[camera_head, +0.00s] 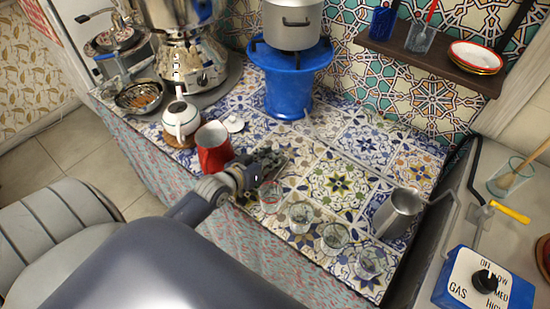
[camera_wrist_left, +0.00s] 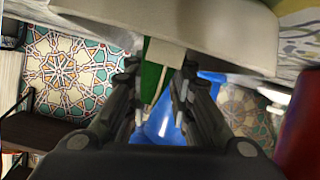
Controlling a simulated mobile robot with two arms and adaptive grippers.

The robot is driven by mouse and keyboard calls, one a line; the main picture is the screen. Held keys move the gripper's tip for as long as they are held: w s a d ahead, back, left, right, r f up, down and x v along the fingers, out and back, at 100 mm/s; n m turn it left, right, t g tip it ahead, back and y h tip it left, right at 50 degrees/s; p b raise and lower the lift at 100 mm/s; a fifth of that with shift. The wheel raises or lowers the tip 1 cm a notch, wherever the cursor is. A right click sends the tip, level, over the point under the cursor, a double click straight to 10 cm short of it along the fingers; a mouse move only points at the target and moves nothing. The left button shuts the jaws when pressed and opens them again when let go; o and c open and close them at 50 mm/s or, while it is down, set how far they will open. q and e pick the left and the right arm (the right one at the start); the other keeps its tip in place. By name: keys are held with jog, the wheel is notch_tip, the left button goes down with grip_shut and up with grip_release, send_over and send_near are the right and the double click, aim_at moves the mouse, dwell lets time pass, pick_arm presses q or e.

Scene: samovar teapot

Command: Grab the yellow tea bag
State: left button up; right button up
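I cannot make out a yellow tea bag in either view. My left gripper (camera_head: 268,166) is low over the patterned tile counter, just right of the red cup (camera_head: 214,147). In the left wrist view its two fingers (camera_wrist_left: 157,78) stand apart. A narrow green piece (camera_wrist_left: 152,80) and a pale, cream-coloured piece (camera_wrist_left: 165,52) show in the gap between them. I cannot tell what these are or whether the fingers touch them. The red cup is at the right edge of the left wrist view (camera_wrist_left: 301,125). My right gripper is not in view.
Several clear glasses (camera_head: 300,217) stand along the front edge, near a metal pitcher (camera_head: 399,213). A white teapot (camera_head: 181,119) and samovar (camera_head: 190,62) are at the left. A blue stand (camera_head: 290,82) holds a pot (camera_head: 292,27). The middle tiles are mostly clear.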

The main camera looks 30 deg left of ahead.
pick_arm(q)
jog(key=shift+x, duration=0.8)
jog(key=shift+c, duration=0.3)
jog(key=shift+f, duration=0.1)
jog(key=shift+c, duration=1.4)
